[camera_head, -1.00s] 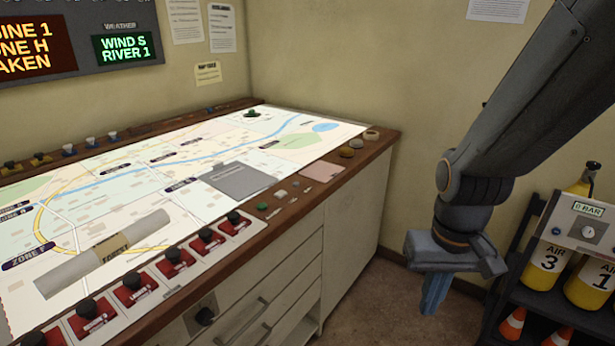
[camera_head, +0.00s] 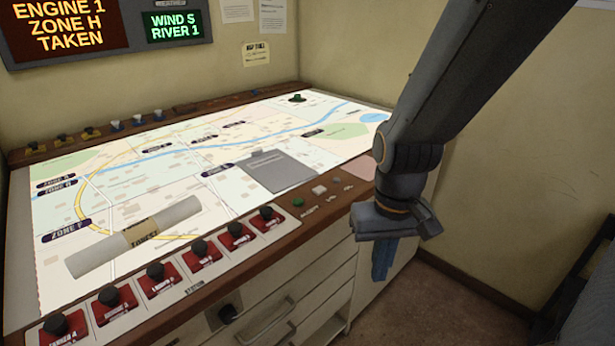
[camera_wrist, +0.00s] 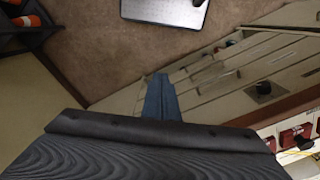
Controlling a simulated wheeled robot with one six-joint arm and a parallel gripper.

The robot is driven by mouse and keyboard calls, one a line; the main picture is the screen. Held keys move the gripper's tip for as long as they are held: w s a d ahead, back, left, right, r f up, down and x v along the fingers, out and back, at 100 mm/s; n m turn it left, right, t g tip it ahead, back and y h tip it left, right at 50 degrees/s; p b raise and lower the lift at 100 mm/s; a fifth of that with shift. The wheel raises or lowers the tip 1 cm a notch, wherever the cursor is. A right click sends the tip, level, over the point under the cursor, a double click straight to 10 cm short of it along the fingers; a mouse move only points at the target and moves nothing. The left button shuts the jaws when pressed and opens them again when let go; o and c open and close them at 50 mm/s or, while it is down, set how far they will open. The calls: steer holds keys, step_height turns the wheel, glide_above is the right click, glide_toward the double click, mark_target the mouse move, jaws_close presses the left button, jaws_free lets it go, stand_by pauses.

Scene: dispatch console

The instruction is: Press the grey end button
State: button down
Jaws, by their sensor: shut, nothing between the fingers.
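On the console's wooden front rail, right of the red switch panels, sits a short row of small controls. A round green button (camera_head: 298,202) is at its left, then a pale grey button (camera_head: 319,190), then smaller grey pieces (camera_head: 337,181). Their labels are too small to read, so I cannot tell for sure which is the end button. My gripper (camera_head: 380,262) is shut and empty, pointing down. In the picture it is right of and below these controls, apart from them. Its blue fingers also show in the wrist view (camera_wrist: 160,98), over the floor beside the drawers.
The lit map table (camera_head: 120,210) holds a rolled chart (camera_head: 105,255) and a grey clipboard (camera_head: 272,171). Several red switch panels (camera_head: 162,285) line its front. A knob (camera_head: 228,313) protrudes from the cabinet front. Orange cones (camera_wrist: 18,20) are on a rack in the wrist view.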

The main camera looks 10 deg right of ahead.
steer(key=shift+w+a, duration=0.15)
steer(key=w+a+r+m+t+y+p, duration=0.25)
steer(key=w+m, duration=0.35)
steer(key=w, duration=0.3)
steer(key=w+a+r+m+t+y+p, duration=0.1)
steer(key=w+a+r+m+y+p, duration=0.1)
steer(key=w+a+r+m+p, duration=0.45)
steer(key=w+d+m+t, duration=0.1)
steer(key=w+d+m, duration=0.2)
steer(key=w, duration=0.3)
steer(key=w+d+r+m+t+h+p, duration=0.1)
steer(key=w+d+m+t, duration=0.1)
steer(key=w, duration=0.4)
steer(key=w+d+m+t+p, duration=0.1)
steer(key=w+d+m+t, duration=0.1)
steer(key=w+d+m, duration=0.2)
steer(key=w+m, duration=0.2)
steer(key=w, duration=0.1)
steer(key=shift+d+r+h, duration=0.25)
steer(key=shift+r+h, duration=0.1)
steer(key=shift+f, duration=0.1)
